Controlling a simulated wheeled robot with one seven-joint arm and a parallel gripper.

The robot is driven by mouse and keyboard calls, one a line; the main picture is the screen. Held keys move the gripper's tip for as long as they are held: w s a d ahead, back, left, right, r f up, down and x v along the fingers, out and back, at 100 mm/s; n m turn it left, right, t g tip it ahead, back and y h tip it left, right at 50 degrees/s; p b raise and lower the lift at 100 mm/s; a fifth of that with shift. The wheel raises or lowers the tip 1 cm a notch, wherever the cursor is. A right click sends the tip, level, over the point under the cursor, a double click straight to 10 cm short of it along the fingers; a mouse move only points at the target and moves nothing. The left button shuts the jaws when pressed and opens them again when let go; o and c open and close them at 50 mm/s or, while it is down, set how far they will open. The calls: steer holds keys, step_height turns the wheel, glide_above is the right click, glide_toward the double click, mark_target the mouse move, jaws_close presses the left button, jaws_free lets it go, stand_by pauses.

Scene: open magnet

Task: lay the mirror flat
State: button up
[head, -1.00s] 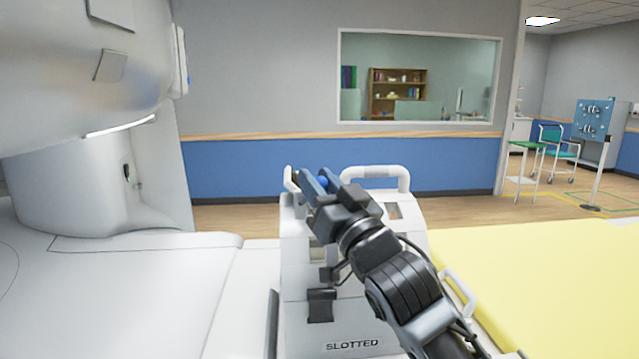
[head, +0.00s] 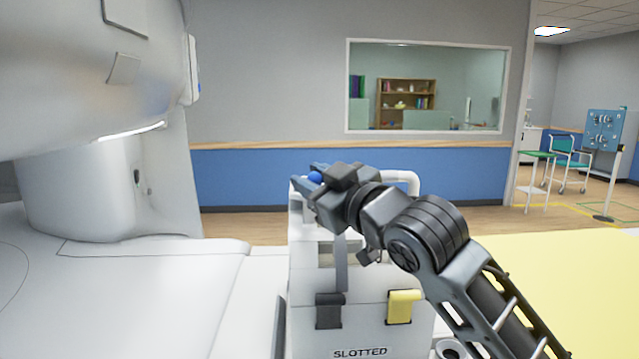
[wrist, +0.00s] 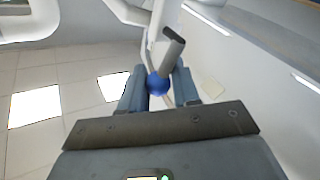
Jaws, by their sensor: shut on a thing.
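My gripper (head: 312,180) is above the far end of the white unit marked SLOTTED (head: 362,338). It is shut on a blue ball (head: 315,178). In the wrist view the ball (wrist: 158,86) sits between the two fingers, touching or very near a grey bar (wrist: 173,48) that sticks out past them. I cannot tell whether this bar is part of the mirror. No mirror face shows clearly in either view; my gripper and arm cover part of the unit's top.
The unit has a black clip (head: 329,311), a yellow clip (head: 402,307) and a white handle (head: 404,178). The white scanner housing (head: 85,70) overhangs at the left. A yellow pad (head: 560,280) lies at the right. A window and a blue wall band are behind.

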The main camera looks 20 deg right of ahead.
steer(key=shift+w+a+n+g, duration=0.2)
steer(key=shift+n+g, duration=0.4)
steer(key=shift+n, duration=0.3)
steer(key=o, duration=0.9)
steer(key=shift+a, duration=0.15)
steer(key=shift+s, duration=0.1)
steer(key=b+v, duration=0.1)
steer(key=v, duration=0.6)
steer(key=shift+s+b, duration=0.35)
steer(key=shift+b, duration=0.05)
